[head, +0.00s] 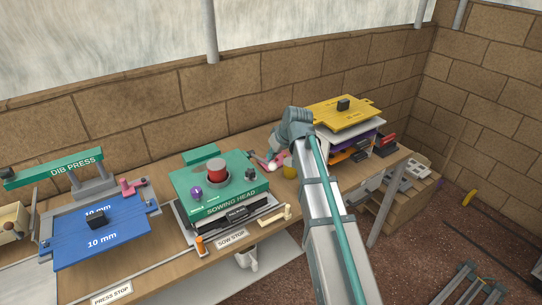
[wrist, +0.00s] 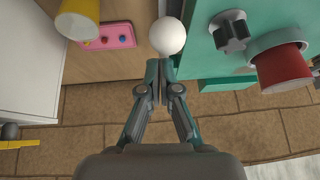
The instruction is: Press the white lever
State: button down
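The white lever's round knob (wrist: 167,37) shows in the wrist view, beside the green sowing head (wrist: 208,55). My gripper (wrist: 159,72) has its two fingers together with nothing visible between them. The fingertips are right at the knob's edge in the picture; I cannot tell whether they touch it. The lever's shaft is hidden behind the knob. In the head view my arm reaches to the right of the sowing head (head: 240,190), and its links cover much of that area.
A red-topped cylinder (wrist: 283,70) and a dark star knob (wrist: 232,33) stand on the sowing head. A pink panel (wrist: 108,36) and a yellow cylinder (wrist: 77,18) are close by. A yellow plate stack (head: 343,113) is at right, a blue 10 mm plate (head: 105,238) at left.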

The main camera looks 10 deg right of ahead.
jog(key=w+b+v, duration=0.1)
jog(key=v, duration=1.1)
jog(key=shift+a+r, duration=0.25)
jog(key=shift+r, duration=0.05)
jog(key=shift+f, duration=0.1)
